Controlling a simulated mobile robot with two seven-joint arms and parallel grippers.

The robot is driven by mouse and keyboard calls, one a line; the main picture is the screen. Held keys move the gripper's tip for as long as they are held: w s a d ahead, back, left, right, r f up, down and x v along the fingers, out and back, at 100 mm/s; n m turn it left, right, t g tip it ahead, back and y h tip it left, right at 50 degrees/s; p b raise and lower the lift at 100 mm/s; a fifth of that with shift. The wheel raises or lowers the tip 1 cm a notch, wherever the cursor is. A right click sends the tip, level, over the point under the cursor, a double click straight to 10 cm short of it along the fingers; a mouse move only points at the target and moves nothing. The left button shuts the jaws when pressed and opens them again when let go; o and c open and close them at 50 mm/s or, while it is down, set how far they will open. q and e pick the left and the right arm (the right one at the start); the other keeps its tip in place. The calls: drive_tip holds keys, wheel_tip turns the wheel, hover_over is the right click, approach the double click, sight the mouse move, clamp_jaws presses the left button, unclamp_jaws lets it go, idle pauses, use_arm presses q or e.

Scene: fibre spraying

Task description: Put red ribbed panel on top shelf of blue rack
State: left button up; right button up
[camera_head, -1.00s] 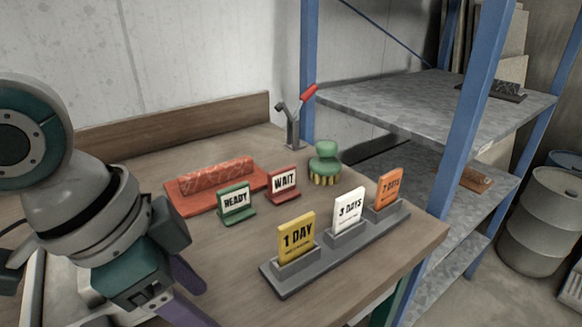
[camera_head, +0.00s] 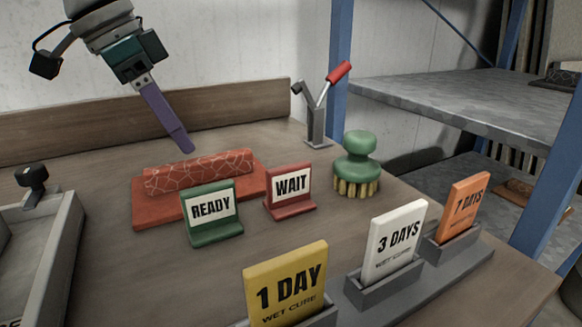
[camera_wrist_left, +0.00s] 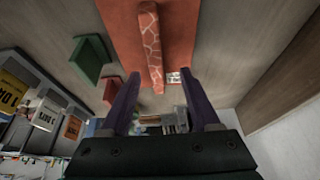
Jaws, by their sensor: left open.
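The red ribbed panel (camera_head: 200,172) lies flat on the wooden table, with a raised, pale-veined bar along its middle. It also shows in the left wrist view (camera_wrist_left: 150,45), between and beyond the fingers. My left gripper (camera_head: 183,148) hangs above the panel's rear side, its purple finger pointing down. The wrist view shows its two fingers (camera_wrist_left: 160,78) apart with nothing held. In the head view I cannot tell the exact gap to the panel. The blue rack (camera_head: 567,155) stands to the right; its grey upper shelf (camera_head: 450,95) shows above a lower one. My right gripper is not in view.
Green READY sign (camera_head: 211,213) and red WAIT sign (camera_head: 290,191) stand before the panel. A green brush (camera_head: 358,160) and a red-handled clamp (camera_head: 320,110) are right of it. A holder with day cards (camera_head: 395,245) is in front. A dark grooved piece (camera_head: 556,80) sits on the upper shelf.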

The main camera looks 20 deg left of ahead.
sight(197, 160)
use_arm(q)
drive_tip(key=x, duration=0.5)
drive_tip(key=shift+s+d+f+b, duration=0.15)
drive_tip(key=shift+s+d+b, duration=0.1)
drive_tip(key=shift+b, duration=0.15)
drive_tip(key=shift+c, duration=0.4)
clamp_jaws()
idle(0.5)
